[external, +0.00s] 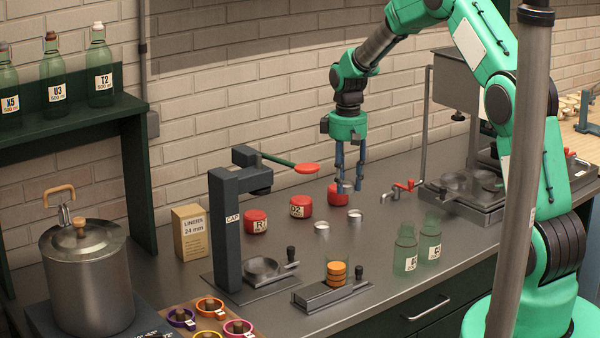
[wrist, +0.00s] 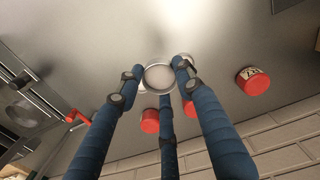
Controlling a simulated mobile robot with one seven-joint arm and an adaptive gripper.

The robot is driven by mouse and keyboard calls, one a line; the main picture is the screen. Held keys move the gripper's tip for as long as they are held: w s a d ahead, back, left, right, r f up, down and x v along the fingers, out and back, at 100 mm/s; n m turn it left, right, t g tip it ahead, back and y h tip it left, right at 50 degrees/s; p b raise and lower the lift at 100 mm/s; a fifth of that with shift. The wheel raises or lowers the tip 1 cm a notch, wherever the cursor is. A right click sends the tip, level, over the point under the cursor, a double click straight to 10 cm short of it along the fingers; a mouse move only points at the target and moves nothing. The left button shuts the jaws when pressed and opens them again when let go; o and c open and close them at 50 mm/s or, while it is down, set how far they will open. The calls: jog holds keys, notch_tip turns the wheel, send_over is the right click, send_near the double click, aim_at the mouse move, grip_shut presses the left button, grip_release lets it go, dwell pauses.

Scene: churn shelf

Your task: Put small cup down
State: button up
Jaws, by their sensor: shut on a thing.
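A small silvery cup (wrist: 160,77) sits between the blue fingertips of my gripper (wrist: 156,82) in the wrist view, its round rim facing the camera. In the external view my gripper (external: 347,182) points straight down and is shut on the cup (external: 346,188), held above the steel counter. The fingers partly hide this cup.
Red-lidded jars (external: 301,207) stand behind the cups on the counter (external: 395,240). Green bottles (external: 405,250) stand at the front right, and a dark capping press (external: 228,225) at the left. A red-handled tap (external: 403,187) is to the right. Counter between cups and bottles is clear.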

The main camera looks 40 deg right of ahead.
jog(key=w+a+r+n+p, duration=0.1)
jog(key=w+a+r+p, duration=0.1)
jog(key=w+a+r, duration=0.3)
jog(key=w+a+r+n+p, duration=0.1)
jog(key=w+a+r+p, duration=0.15)
jog(key=a, duration=0.55)
jog(key=w+a+r+n+p, duration=0.1)
jog(key=w+a+r, duration=0.25)
jog(key=a, duration=0.25)
notch_tip(320, 180, up, 7)
jog(key=n+p, duration=0.3)
jog(key=p, duration=0.2)
send_over(188, 209)
jog(key=shift+s+a+r, duration=0.1)
jog(key=shift+s+r, duration=0.05)
notch_tip(188, 209, down, 14)
jog(key=shift+f+p, duration=0.1)
jog(key=shift+p, duration=0.45)
jog(key=shift+f, duration=0.1)
jog(key=shift+f, duration=1.85)
jog(key=shift+f, duration=0.15)
